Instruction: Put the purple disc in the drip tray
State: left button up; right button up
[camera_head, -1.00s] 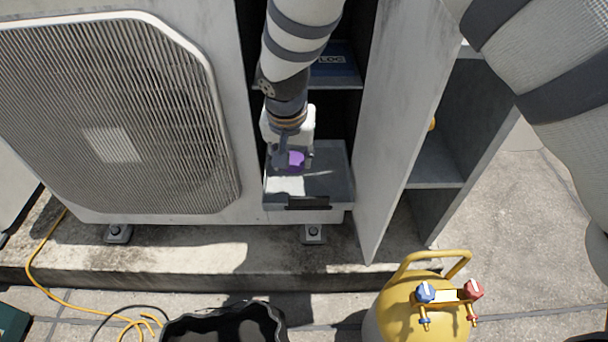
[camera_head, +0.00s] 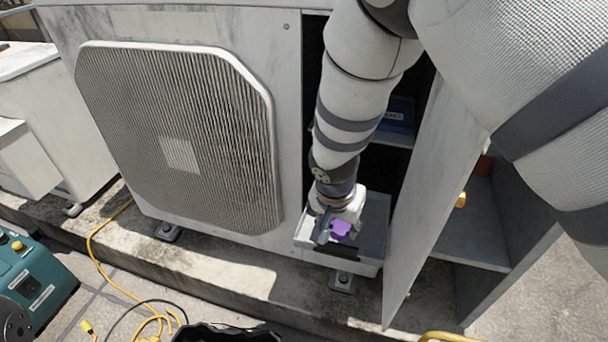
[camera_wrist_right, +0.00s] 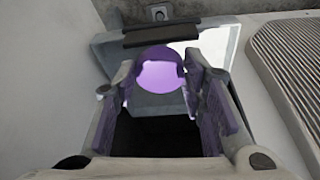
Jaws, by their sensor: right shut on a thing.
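The purple disc (camera_head: 341,229) is between the fingers of my right gripper (camera_head: 333,232), which is shut on it. The wrist view also shows the disc (camera_wrist_right: 160,72) between the fingertips (camera_wrist_right: 158,85). The drip tray (camera_head: 373,231) is a grey open tray with a black strip on its front, low in the open bay of the condenser. The gripper and disc are over the tray, close to its front side. The head view does not show clearly how high the disc is above the tray floor. The tray (camera_wrist_right: 222,42) also shows behind the disc in the wrist view. My left gripper is out of view.
The condenser's fan grille (camera_head: 180,140) is left of the bay. An open grey panel (camera_head: 432,190) stands close on the right of the tray. A blue box (camera_head: 397,115) sits on a shelf above. A teal machine (camera_head: 35,275) and a yellow cable (camera_head: 95,250) are at lower left.

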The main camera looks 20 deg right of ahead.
aim_at(336, 226)
jog(key=w+f, duration=0.1)
jog(key=w+d+f, duration=0.1)
jog(key=f, duration=0.1)
jog(key=d+f+b, duration=0.1)
jog(key=shift+w+f, duration=0.4)
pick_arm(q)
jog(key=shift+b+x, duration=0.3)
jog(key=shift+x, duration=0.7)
pick_arm(e)
jog(key=shift+x, duration=1.75)
jog(key=shift+s+a+f, duration=0.1)
jog(key=shift+a, duration=0.05)
jog(key=shift+f, duration=0.15)
jog(key=o, duration=1.1)
jog(key=p+v, duration=0.2)
jog(key=v, duration=1)
jog(key=shift+r, duration=0.25)
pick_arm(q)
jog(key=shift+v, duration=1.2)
